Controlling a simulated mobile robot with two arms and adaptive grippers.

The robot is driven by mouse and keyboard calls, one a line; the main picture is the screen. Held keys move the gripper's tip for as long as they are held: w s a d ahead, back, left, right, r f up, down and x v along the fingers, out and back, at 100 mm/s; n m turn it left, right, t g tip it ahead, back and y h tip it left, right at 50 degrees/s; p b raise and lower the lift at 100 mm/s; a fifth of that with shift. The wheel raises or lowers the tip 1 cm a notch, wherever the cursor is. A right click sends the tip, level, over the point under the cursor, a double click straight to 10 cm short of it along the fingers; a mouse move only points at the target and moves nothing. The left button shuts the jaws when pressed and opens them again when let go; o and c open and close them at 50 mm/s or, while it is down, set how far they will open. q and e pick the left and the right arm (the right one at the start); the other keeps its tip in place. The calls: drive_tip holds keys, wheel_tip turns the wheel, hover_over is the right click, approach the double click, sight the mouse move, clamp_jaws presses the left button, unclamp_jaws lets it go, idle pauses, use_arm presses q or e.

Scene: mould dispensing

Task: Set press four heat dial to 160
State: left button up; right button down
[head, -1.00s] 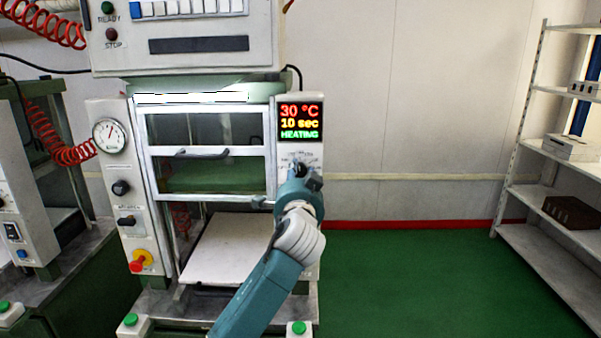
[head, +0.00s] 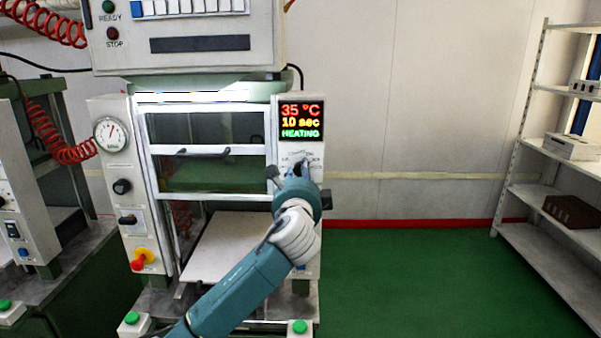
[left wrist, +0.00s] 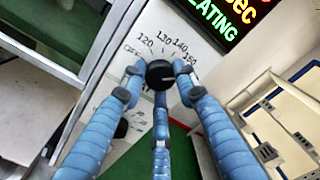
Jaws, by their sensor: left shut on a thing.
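The heat dial (left wrist: 160,75) is a round black knob on the press's white right-hand panel (head: 313,235). Printed marks around it read OFF, 120, 130, 140 and 150 in the left wrist view; which mark the knob points to I cannot tell. My left gripper (left wrist: 158,80) has its blue fingers closed around the knob. In the head view my left gripper (head: 297,174) is at the panel just below the display and mostly covers the dial. The display (head: 301,120) reads 35 °C, 10 sec, HEATING. My right gripper is not in view.
A second dark knob (left wrist: 121,128) sits lower on the same panel. The press window (head: 210,150) with its handle is to the left. A gauge (head: 111,134) and an emergency button (head: 143,259) are on the left panel. Shelves (head: 560,190) stand right; green floor between is clear.

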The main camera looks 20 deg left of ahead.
use_arm(q)
drive_tip(key=shift+r+m, duration=0.35)
drive_tip(key=shift+m, duration=0.65)
drive_tip(key=o, duration=0.9)
drive_tip(key=shift+o, duration=1.2)
drive_tip(key=shift+d+f, duration=0.1)
drive_tip(key=shift+f, duration=0.1)
drive_tip(key=v, duration=1.2)
drive_tip(key=shift+r, duration=0.1)
